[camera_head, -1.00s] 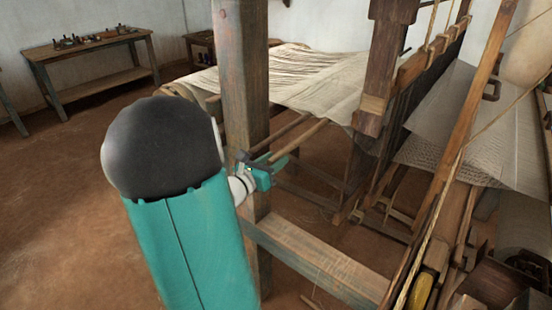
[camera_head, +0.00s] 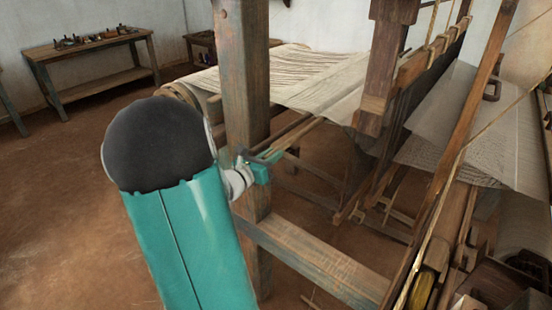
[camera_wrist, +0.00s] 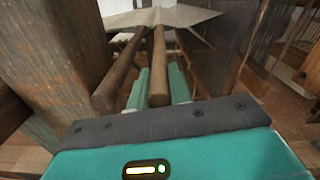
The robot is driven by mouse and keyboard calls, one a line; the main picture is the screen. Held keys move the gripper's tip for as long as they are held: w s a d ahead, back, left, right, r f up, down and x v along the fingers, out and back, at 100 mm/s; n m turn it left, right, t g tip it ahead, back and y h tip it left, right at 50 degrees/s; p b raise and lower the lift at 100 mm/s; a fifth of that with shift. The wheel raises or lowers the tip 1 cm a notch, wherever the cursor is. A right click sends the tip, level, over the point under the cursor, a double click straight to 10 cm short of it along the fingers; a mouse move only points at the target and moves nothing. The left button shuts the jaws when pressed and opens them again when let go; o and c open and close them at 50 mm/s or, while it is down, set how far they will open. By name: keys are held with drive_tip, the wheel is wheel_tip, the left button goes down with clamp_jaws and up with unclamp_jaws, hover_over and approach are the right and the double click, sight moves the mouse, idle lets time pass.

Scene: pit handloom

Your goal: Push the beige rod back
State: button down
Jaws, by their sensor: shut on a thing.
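The beige rod (camera_wrist: 158,62), tan-brown in this light, runs away from me in the wrist view, its near end between the two teal fingers of my gripper (camera_wrist: 159,86). My gripper is shut on it. In the head view the rod (camera_head: 300,133) slopes up and right from my gripper (camera_head: 262,161), beside the loom's thick upright post. A darker rod (camera_wrist: 121,74) lies just left of it, outside the fingers. The far end of the beige rod is hard to make out near the pale cloth.
The loom's wooden post (camera_head: 243,75) stands close left of my gripper, and a low crossbeam (camera_head: 315,262) runs below. Pale cloth (camera_head: 305,82) stretches above the rods. A workbench (camera_head: 90,65) stands far left, with open floor before it.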

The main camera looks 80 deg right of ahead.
drive_tip(key=shift+w+d+r, duration=0.1)
drive_tip(key=shift+w, duration=0.25)
drive_tip(key=c, duration=1.3)
unclamp_jaws()
drive_tip(key=shift+w+d, duration=0.1)
